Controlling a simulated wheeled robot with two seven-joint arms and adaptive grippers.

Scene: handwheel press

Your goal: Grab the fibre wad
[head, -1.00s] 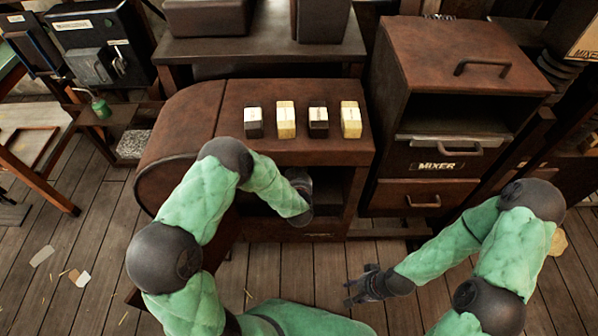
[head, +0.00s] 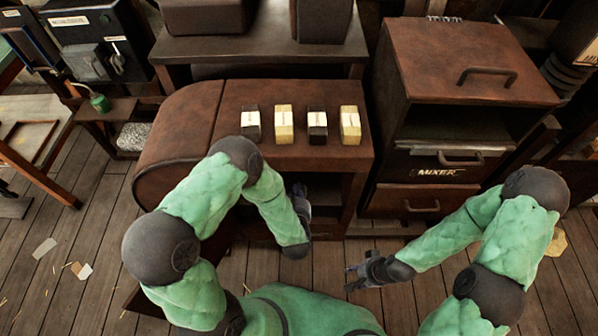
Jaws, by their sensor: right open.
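I cannot pick out a fibre wad for certain in the head view. Several small labelled blocks, dark ones (head: 251,125) and pale yellow ones (head: 284,125), stand in a row on top of the brown cabinet (head: 230,100). My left gripper (head: 300,194) is at the cabinet's open front, below the blocks. Its fingers are small and dark against the shadow, so their state and anything between them cannot be made out. My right gripper (head: 353,277) is open and appears empty, low over the floor in front of the cabinets.
A brown mixer cabinet (head: 437,172) with handles stands to the right. A dark shelf (head: 260,45) stands behind the blocks. Scraps (head: 84,271) lie on the plank floor at left, and a tan piece (head: 557,241) lies at far right. Floor between the arms is clear.

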